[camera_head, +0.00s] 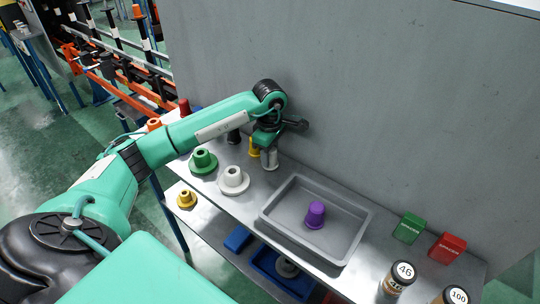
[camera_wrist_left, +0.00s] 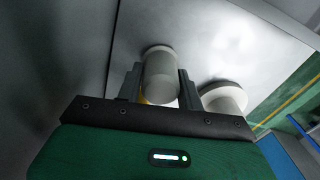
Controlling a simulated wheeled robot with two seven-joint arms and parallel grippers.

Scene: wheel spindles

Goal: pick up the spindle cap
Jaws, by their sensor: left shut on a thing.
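My left gripper (camera_head: 268,147) reaches over the far left part of the shelf. It is shut on a light grey-white spindle cap (camera_head: 271,160), which sits upright between its fingers. In the left wrist view the cap (camera_wrist_left: 160,76) fills the space between the two dark fingers of my gripper (camera_wrist_left: 159,82). I cannot tell whether the cap touches the shelf. A yellow cap (camera_head: 253,147) stands close behind, partly hidden. My right gripper is not in view.
A green flanged cap (camera_head: 203,160) and a white flanged cap (camera_head: 233,179) stand nearby. A grey tray (camera_head: 284,214) holds a purple cap (camera_head: 315,215). Green (camera_head: 409,228) and red (camera_head: 447,248) boxes stand right. A grey wall (camera_head: 400,100) rises behind the shelf.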

